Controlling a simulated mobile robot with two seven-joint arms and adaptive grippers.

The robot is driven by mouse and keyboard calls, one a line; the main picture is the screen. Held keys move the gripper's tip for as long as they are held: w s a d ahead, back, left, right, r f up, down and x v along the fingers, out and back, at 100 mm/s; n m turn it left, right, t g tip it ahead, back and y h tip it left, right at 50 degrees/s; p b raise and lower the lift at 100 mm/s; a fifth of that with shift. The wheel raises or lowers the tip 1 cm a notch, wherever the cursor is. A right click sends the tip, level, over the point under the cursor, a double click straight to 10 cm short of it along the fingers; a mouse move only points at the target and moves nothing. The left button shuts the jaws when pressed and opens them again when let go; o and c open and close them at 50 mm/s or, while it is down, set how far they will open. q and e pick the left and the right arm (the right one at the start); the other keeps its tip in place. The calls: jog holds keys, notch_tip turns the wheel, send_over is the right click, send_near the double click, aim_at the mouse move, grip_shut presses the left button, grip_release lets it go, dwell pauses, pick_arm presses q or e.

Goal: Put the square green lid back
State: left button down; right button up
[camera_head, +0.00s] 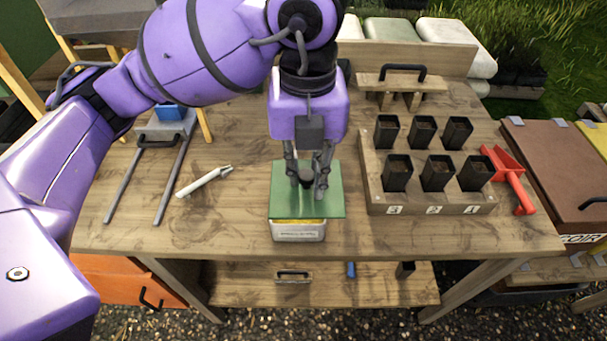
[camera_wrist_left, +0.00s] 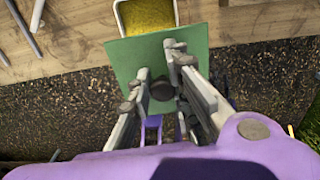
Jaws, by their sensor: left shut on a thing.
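The square green lid (camera_head: 282,207) is held flat by my left gripper (camera_head: 307,186), which is shut on its dark knob. A pale tin (camera_head: 298,233) with yellow contents stands on the bench, below the lid in the head view. In the left wrist view the lid (camera_wrist_left: 125,62) hangs in front of the gripper (camera_wrist_left: 164,85). The open tin's rim (camera_wrist_left: 119,18) and yellow contents (camera_wrist_left: 148,14) show past the lid's edge, so the lid does not fully cover the tin. The lid's exact height over the tin is unclear. My right gripper is not in view.
A wooden rack (camera_head: 430,208) with several black pots stands right of the lid, with a red scoop (camera_head: 511,178) beside it. A white tool (camera_head: 204,181) lies to the left, near a metal frame with long bars (camera_head: 172,178). Bare bench lies around the tin.

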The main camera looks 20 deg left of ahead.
aim_at(299, 164)
pick_arm(q)
jog(key=w+f, duration=0.1)
jog(key=w+a+f, duration=0.1)
jog(key=f, duration=0.1)
jog(key=w+a+f, duration=0.1)
jog(key=shift+f+b, duration=0.3)
jog(key=shift+w+a+f, duration=0.15)
jog(key=shift+w+f, duration=0.1)
jog(key=shift+f, duration=0.5)
jog(key=shift+w+a+f, duration=0.15)
jog(key=shift+w+f, duration=0.05)
jog(key=shift+f, duration=0.55)
jog(key=shift+w+a+f, duration=0.15)
jog(key=shift+w+f, duration=0.1)
jog(key=shift+f, duration=0.5)
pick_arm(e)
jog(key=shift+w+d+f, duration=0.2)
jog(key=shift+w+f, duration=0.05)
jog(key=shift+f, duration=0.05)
pick_arm(q)
jog(key=shift+f, duration=0.15)
jog(key=shift+f+b, duration=0.3)
jog(key=shift+f, duration=0.2)
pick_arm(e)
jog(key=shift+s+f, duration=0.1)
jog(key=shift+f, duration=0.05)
pick_arm(q)
jog(key=c, duration=1.6)
grip_release()
